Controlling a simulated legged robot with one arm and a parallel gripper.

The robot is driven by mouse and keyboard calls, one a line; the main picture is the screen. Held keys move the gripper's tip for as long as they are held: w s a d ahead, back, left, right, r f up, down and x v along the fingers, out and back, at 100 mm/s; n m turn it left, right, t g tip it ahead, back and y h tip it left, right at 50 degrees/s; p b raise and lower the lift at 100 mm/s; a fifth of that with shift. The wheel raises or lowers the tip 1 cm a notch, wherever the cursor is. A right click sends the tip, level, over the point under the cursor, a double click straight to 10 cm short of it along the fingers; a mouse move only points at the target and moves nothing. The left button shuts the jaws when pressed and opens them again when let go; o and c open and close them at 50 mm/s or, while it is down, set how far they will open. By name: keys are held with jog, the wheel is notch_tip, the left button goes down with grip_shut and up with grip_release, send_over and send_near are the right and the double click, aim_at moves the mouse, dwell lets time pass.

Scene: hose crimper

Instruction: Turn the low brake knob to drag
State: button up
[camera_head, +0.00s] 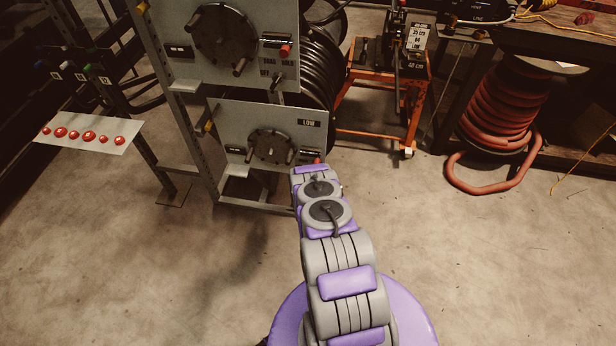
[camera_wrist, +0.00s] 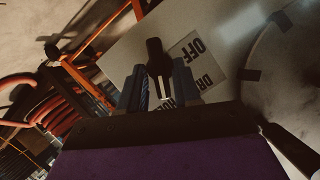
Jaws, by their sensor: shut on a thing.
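The LOW panel (camera_head: 235,125) is the lower grey plate on the stand in the head view, with a dark disc (camera_head: 270,147) and a LOW label (camera_head: 309,123). My gripper (camera_wrist: 160,88) is at this panel in the wrist view, its two blue-grey fingers shut on the dark low brake knob (camera_wrist: 155,50) between them. The knob's dark end sticks out past the fingertips. A white label (camera_wrist: 195,55) beside it reads OFF, with DRAG and other lettering partly hidden by a finger. Which mark the knob points to I cannot tell. In the head view my arm hides the gripper.
An upper panel (camera_head: 180,65) with a larger disc and a red knob (camera_head: 286,50) is above. An orange frame (camera_head: 383,95) and a red hose coil (camera_head: 500,115) stand right. The near floor is clear.

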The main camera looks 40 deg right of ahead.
jog(key=shift+w+a+r+n+g+h, duration=0.15)
jog(key=shift+n+g+h, duration=0.25)
jog(key=shift+n, duration=0.4)
jog(key=shift+w+n+g+h, duration=0.15)
jog(key=shift+n+g+h, duration=0.2)
jog(key=shift+n, duration=0.45)
jog(key=shift+w+a+r+n+g+h, duration=0.2)
jog(key=shift+n+g, duration=0.25)
jog(key=shift+n, duration=0.35)
jog(key=shift+d+f, duration=0.1)
jog(key=o, duration=0.6)
jog(key=shift+o, duration=0.7)
jog(key=shift+d+f, duration=0.15)
jog(key=shift+f, duration=0.05)
jog(key=shift+s, duration=0.1)
jog(key=p+v, duration=0.4)
jog(key=v, duration=1.3)
jog(key=shift+a, duration=0.2)
